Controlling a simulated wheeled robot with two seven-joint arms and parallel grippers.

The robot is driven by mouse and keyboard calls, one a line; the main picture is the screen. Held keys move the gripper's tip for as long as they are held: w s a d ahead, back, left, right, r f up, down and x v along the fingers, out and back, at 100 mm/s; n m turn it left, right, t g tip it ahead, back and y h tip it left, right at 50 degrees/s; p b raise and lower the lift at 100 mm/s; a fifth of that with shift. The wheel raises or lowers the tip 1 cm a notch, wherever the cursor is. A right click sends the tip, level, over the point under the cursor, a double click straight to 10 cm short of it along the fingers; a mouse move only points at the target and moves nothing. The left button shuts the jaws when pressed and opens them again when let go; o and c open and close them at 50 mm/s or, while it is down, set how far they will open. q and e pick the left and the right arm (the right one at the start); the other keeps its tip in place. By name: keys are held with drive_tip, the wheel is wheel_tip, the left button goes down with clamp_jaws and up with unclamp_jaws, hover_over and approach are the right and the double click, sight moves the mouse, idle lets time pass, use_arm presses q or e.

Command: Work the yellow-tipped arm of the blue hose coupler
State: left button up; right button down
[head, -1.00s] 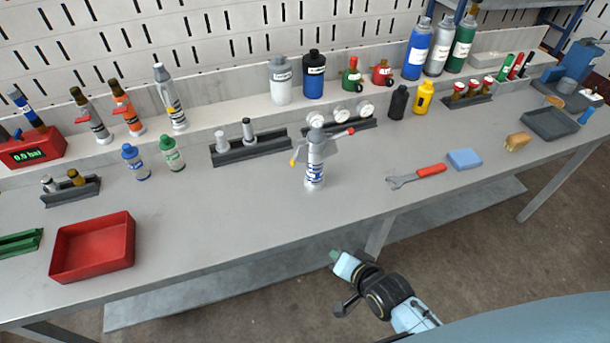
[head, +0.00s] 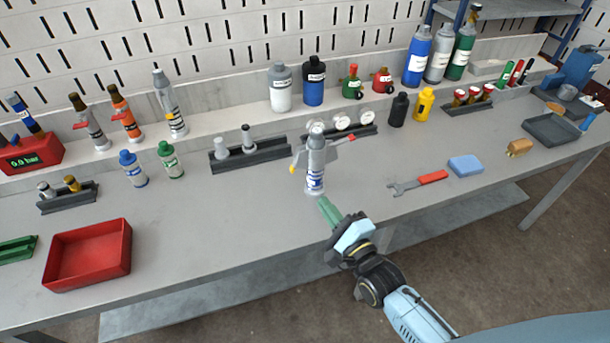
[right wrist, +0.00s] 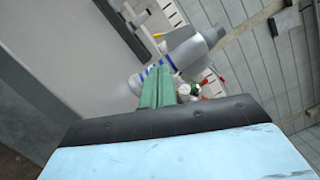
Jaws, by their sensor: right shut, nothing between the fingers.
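The hose coupler (head: 316,160) stands upright on the bench, a grey body with a blue-and-white band low down. Its yellow-tipped arm (head: 292,169) points left and its red-tipped arm (head: 351,138) points right. My right gripper (head: 324,202), with green fingers, is shut and empty, just in front of the coupler's base and apparently apart from it. In the right wrist view the shut fingers (right wrist: 158,84) overlap the coupler (right wrist: 188,56), hiding part of its banded lower body; a bit of yellow (right wrist: 159,36) shows beyond. My left gripper is not in view.
A wrench with a red handle (head: 432,178) and a blue block (head: 465,165) lie right of the coupler. A dark rack (head: 250,157) and gauges stand behind it. A red tray (head: 88,255) is at left. The bench between tray and coupler is clear.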

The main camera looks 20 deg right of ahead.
sight(296, 162)
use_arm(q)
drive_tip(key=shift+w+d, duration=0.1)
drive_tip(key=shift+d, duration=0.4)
use_arm(e)
drive_tip(key=shift+w, duration=0.1)
